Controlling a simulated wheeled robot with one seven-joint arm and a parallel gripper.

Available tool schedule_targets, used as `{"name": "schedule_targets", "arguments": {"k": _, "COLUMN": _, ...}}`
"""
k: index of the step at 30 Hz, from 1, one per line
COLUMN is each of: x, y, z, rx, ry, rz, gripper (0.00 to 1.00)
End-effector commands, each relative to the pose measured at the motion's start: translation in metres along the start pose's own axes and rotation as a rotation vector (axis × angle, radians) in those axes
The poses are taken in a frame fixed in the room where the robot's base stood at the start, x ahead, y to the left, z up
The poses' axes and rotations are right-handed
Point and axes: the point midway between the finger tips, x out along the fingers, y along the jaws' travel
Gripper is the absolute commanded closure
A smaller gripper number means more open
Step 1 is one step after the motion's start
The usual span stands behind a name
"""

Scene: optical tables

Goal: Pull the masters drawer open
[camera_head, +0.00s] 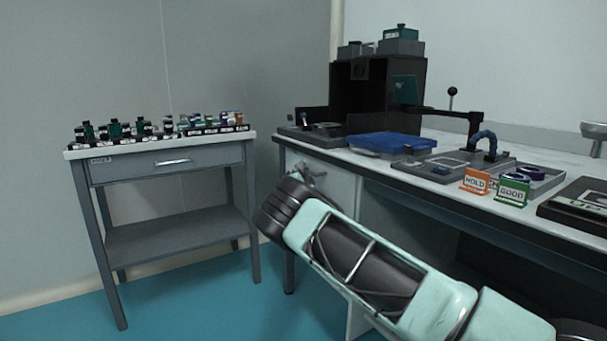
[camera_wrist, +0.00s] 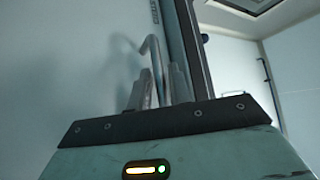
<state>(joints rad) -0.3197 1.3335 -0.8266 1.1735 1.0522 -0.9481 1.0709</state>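A pale drawer front (camera_head: 336,184) sits under the left end of the right bench, with a metal handle (camera_head: 313,169) on it. In the wrist view the handle (camera_wrist: 151,46) stands out from the pale panel (camera_wrist: 95,45), beside a small label (camera_wrist: 155,11) too small to read. My gripper (camera_wrist: 161,88) is at this handle, one finger on each side of the bar, with some gap showing. I cannot tell whether the fingers touch it. In the head view my wrist hides most of the gripper. The drawer front looks closed.
A grey side table (camera_head: 160,152) at left has its own handled drawer and several small bottles on top. The bench (camera_head: 372,167) carries a black instrument (camera_head: 375,98), a blue tray (camera_head: 388,143) and HOLD (camera_head: 476,182) and GOOD (camera_head: 513,190) signs. Blue floor between the tables is clear.

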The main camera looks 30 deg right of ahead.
Motion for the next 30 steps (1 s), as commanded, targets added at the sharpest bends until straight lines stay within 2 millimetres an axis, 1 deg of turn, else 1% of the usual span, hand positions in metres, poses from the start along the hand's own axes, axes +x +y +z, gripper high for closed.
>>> {"name": "schedule_targets", "arguments": {"k": 3, "x": 0.004, "y": 0.000, "z": 0.000, "rx": -0.001, "ry": 0.000, "rz": 0.000, "gripper": 0.80}}
{"name": "schedule_targets", "arguments": {"k": 10, "x": 0.004, "y": 0.000, "z": 0.000, "rx": -0.002, "ry": -0.001, "rz": 0.001, "gripper": 0.80}}
{"name": "schedule_targets", "arguments": {"k": 11, "x": 0.004, "y": 0.000, "z": 0.000, "rx": -0.002, "ry": -0.001, "rz": 0.000, "gripper": 0.86}}
{"name": "schedule_targets", "arguments": {"k": 12, "x": 0.004, "y": 0.000, "z": 0.000, "rx": -0.002, "ry": -0.001, "rz": 0.000, "gripper": 0.97}}
{"name": "schedule_targets", "arguments": {"k": 13, "x": 0.004, "y": 0.000, "z": 0.000, "rx": -0.001, "ry": -0.001, "rz": 0.000, "gripper": 1.00}}
{"name": "schedule_targets", "arguments": {"k": 19, "x": 0.004, "y": 0.000, "z": 0.000, "rx": -0.001, "ry": -0.001, "rz": 0.001, "gripper": 1.00}}
{"name": "schedule_targets", "arguments": {"k": 23, "x": 0.000, "y": -0.003, "z": 0.004, "rx": 0.000, "ry": -0.001, "rz": 0.000, "gripper": 1.00}}
{"name": "schedule_targets", "arguments": {"k": 26, "x": -0.006, "y": -0.009, "z": 0.011, "rx": 0.002, "ry": -0.002, "rz": 0.000, "gripper": 1.00}}
{"name": "schedule_targets", "arguments": {"k": 30, "x": -0.019, "y": -0.021, "z": 0.024, "rx": 0.004, "ry": -0.002, "rz": 0.000, "gripper": 1.00}}
